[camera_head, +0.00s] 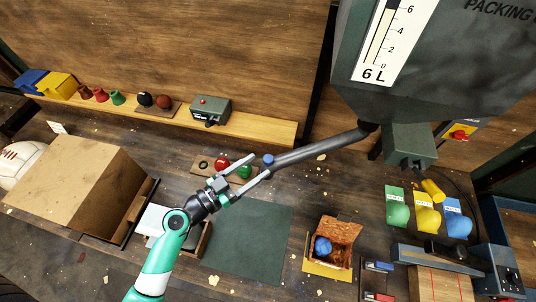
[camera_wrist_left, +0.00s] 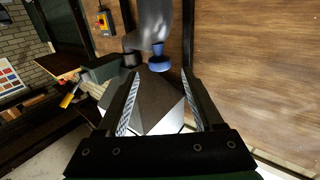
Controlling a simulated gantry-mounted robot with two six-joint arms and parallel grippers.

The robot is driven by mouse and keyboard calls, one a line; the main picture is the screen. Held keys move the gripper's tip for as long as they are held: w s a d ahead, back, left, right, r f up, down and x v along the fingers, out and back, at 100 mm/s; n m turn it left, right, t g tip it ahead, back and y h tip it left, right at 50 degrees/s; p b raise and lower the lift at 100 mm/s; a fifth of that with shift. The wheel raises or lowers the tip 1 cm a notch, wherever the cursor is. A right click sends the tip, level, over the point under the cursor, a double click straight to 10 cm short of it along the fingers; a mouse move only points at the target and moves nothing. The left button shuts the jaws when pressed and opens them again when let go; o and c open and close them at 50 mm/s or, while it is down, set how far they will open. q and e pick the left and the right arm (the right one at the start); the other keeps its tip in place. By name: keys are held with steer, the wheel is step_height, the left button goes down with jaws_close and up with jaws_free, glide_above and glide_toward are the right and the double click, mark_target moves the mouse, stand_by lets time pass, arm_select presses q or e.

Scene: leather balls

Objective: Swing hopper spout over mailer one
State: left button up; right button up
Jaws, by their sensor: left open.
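The dark grey hopper (camera_head: 440,60), marked 6 L, hangs at the upper right in the head view. Its dark tubular spout (camera_head: 320,148) slopes down to the left and carries a blue knob (camera_head: 268,160) near its lower end. My left gripper (camera_head: 260,167) is open and empty, its fingertips close to the knob. In the left wrist view the blue knob (camera_wrist_left: 159,60) sits just beyond and between the open fingertips (camera_wrist_left: 160,76). An open brown carton (camera_head: 341,231) holding a blue item stands lower right of the spout; I cannot tell which thing is mailer one. My right gripper is not in view.
A red item (camera_head: 221,164) lies on a small board beside my gripper. A dark green mat (camera_head: 250,240) is clear below the spout. A large cardboard box (camera_head: 75,185) stands at left. Green, yellow and blue pouches (camera_head: 427,216) are at right. A wooden shelf (camera_head: 260,127) runs behind.

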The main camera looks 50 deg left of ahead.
mark_target(264, 161)
arm_select(q)
steer(key=w, duration=0.5)
steer(key=shift+w+d+p, duration=0.15)
steer(key=shift+w+p, duration=0.05)
steer(key=shift+p, duration=0.15)
jaws_close()
stand_by(1.0)
